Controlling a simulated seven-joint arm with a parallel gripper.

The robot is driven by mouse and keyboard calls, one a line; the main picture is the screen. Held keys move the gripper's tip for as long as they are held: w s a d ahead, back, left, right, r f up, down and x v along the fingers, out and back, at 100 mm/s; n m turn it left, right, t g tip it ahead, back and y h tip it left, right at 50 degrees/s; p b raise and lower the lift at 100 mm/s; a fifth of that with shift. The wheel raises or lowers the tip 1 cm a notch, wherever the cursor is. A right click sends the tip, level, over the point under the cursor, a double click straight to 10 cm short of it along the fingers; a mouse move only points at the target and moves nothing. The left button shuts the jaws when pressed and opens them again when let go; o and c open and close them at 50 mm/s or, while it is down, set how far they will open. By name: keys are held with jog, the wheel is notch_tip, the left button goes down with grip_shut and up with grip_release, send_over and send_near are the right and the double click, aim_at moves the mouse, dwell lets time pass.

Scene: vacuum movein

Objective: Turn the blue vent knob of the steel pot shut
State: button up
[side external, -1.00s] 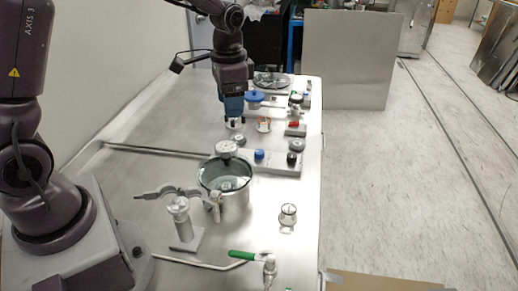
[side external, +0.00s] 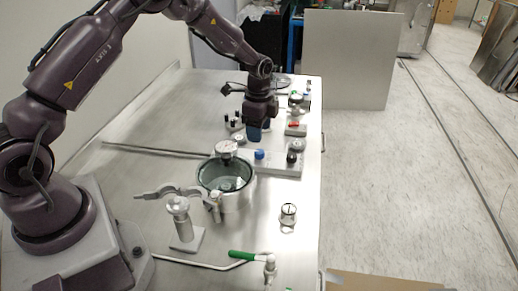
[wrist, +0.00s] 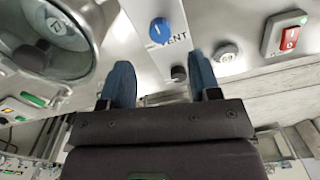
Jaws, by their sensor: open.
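The blue vent knob (side external: 259,154) stands on a steel panel (side external: 277,168) beside the steel pot (side external: 240,196). In the wrist view the blue knob (wrist: 160,30) has a white pointer line and a partly hidden "VENT" label. The pot's round glass (wrist: 60,38) shows at the left there. My gripper (side external: 254,140) appears just above and behind the blue knob in the side view. In the wrist view its two blue fingers (wrist: 162,82) are apart and empty. The knob lies beyond the fingertips, not between them, and I see no contact.
A small dark knob (wrist: 178,73) shows between my fingers in the wrist view. A red switch (wrist: 290,38) and a round grey button (wrist: 226,54) are to the right. A gauge (side external: 226,149) rises by the pot. A clamp stand (side external: 181,222) is nearer the camera.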

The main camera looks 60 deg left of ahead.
aim_at(259, 151)
notch_tip(259, 151, down, 7)
dwell(0.3)
jog(key=c, duration=0.9)
